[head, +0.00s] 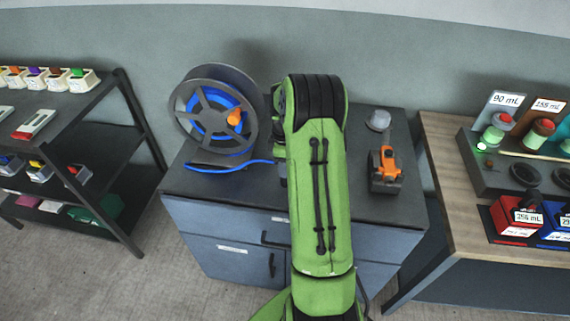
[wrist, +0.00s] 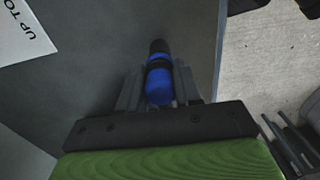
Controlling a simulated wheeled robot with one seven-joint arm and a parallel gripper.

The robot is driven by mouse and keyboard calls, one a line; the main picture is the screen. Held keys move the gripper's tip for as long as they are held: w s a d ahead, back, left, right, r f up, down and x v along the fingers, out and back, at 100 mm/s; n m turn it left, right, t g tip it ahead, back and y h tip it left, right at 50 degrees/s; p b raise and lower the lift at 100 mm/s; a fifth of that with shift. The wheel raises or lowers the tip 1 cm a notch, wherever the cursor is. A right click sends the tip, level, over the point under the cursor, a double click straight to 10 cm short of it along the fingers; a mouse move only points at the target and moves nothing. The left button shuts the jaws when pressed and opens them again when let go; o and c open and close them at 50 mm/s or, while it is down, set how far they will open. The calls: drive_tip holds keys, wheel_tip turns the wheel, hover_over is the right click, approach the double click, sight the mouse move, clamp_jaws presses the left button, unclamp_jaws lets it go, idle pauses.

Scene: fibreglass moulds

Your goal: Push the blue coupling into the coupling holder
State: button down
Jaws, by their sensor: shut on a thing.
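The blue coupling (wrist: 159,85), with dark bands and a black far end, lies between the two fingers of my gripper (wrist: 158,88) in the wrist view. My gripper is shut on it. The black end points away from my gripper, toward a plain dark grey surface. I cannot make out a coupling holder in either view. In the head view my green arm hides the gripper, the coupling and the middle of the cabinet top.
A reel of blue hose (head: 216,115) stands on the grey cabinet (head: 225,187), its loose end lying in front. An orange-and-black device (head: 385,165) and a grey knob (head: 378,120) are right of my arm. Shelves (head: 125,130) stand left, a wooden bench (head: 447,185) right.

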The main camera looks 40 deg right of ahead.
drive_tip(key=shift+f+b, duration=0.3)
drive_tip(key=shift+f, duration=0.15)
drive_tip(key=c, duration=0.7)
unclamp_jaws()
drive_tip(key=shift+r, duration=0.1)
wheel_tip(320, 180, up, 16)
drive_tip(key=p, duration=0.3)
drive_tip(key=shift+d+f, duration=0.1)
drive_tip(key=shift+f, duration=0.1)
